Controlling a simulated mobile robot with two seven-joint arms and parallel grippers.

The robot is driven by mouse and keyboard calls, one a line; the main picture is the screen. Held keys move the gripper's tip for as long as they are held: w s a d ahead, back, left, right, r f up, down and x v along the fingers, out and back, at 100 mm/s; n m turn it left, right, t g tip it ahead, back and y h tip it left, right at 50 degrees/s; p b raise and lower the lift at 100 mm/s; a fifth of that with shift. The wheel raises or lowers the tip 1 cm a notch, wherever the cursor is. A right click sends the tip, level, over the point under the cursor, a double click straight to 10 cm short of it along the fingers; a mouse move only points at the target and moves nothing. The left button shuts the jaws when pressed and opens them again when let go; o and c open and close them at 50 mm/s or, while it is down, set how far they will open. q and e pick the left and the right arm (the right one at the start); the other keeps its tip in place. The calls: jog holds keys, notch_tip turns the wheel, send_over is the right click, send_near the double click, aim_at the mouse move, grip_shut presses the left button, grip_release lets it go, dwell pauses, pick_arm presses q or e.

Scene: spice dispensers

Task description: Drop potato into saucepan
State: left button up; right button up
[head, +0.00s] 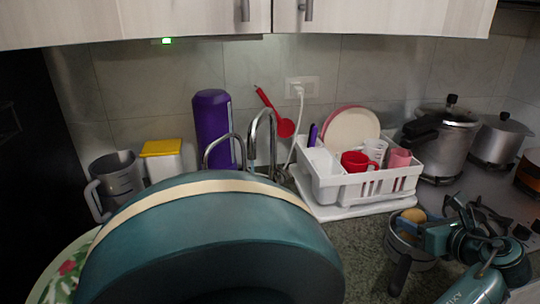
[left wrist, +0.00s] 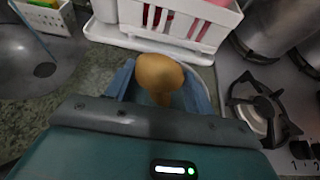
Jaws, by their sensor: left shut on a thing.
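A brown potato (head: 412,215) is held between the blue fingers of my left gripper (head: 424,232). In the left wrist view the potato (left wrist: 160,76) fills the gap between the fingers of the gripper (left wrist: 163,92). A metal saucepan (head: 393,240) with a dark handle stands on the counter between the dish rack and the stove. In the head view the potato and gripper overlap the saucepan's top, and I cannot tell the height between them. The right gripper is not in view.
A white dish rack (head: 330,187) with red cups stands behind on a tray. The stove (head: 480,190) with metal pots is at the right. A burner (left wrist: 255,105) shows right of the gripper. A large teal part of my body hides the sink area at the left.

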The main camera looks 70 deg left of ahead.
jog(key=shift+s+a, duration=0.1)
pick_arm(q)
jog(key=o, duration=1.1)
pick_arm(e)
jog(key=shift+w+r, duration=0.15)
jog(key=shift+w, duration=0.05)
